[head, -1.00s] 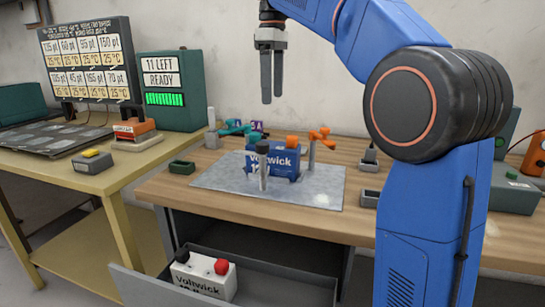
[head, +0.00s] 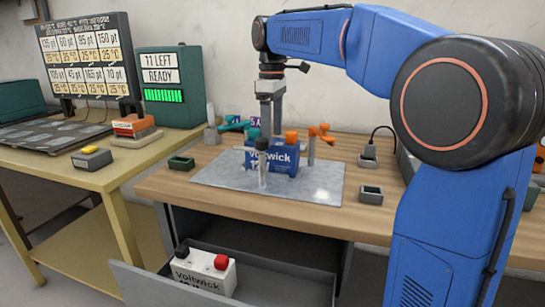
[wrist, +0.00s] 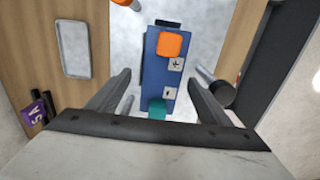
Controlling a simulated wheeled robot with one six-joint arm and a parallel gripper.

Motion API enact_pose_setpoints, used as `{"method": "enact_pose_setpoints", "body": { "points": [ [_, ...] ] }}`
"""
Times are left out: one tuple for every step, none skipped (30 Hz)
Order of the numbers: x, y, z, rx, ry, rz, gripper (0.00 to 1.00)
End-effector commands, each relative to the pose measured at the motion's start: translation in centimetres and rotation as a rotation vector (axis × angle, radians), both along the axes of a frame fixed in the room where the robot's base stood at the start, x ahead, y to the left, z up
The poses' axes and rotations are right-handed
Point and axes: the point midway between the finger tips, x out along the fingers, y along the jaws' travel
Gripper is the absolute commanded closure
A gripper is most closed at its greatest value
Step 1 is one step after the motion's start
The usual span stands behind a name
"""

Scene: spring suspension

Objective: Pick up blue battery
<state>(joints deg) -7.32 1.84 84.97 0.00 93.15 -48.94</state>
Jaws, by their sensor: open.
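The blue battery (head: 285,160), lettered Voltwick, stands on a grey metal plate (head: 215,180) on the wooden bench. It has an orange cap at one end and a teal one at the other. My gripper (head: 271,132) is open and hangs just above and behind the battery in the head view. In the wrist view the battery (wrist: 150,75) lies between my two spread fingers (wrist: 160,80), seen from above, with room on both sides. I cannot tell how much height separates them. A black-capped post partly hides the battery's front in the head view.
The black-capped post (head: 262,144) stands before the battery, and an orange-topped clamp post (head: 312,150) is at its right. A teal clamp (head: 232,126) is at the left. Small trays (head: 181,163) sit on the bench. A white battery (head: 204,270) lies in the open drawer below.

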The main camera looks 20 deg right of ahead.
Motion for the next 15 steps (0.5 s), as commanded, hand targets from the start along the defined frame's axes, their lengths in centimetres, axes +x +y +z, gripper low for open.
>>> {"method": "enact_pose_setpoints", "body": {
  "points": [
    [-0.2,0.0,-0.7,-0.001,0.003,0.0,0.27],
    [-0.3,0.0,-1.1,-0.001,0.003,0.0,0.27],
    [-0.3,0.0,-1.7,0.0,0.002,0.0,0.27],
    [-0.4,0.0,-2.1,-0.001,0.003,0.0,0.27],
    [-0.5,0.0,-2.5,-0.001,0.003,0.0,0.27],
    [-0.4,0.0,-3.0,0.0,0.001,0.0,0.27],
    [-0.4,0.0,-3.4,0.0,0.002,0.0,0.27],
    [-0.4,0.0,-3.6,0.0,0.002,0.0,0.27],
    [-0.4,0.0,-3.9,0.0,0.001,0.0,0.27],
    [-0.4,0.0,-4.1,0.0,0.001,0.0,0.27],
    [-0.4,0.0,-4.2,0.0,0.001,0.0,0.27],
    [-0.4,0.0,-4.3,0.0,0.0,0.0,0.27],
    [-0.4,0.0,-4.4,0.0,0.0,0.0,0.27],
    [-0.3,0.0,-4.4,0.0,0.0,0.0,0.27],
    [-0.3,0.0,-4.4,0.0,0.0,0.0,0.27]
  ]
}}
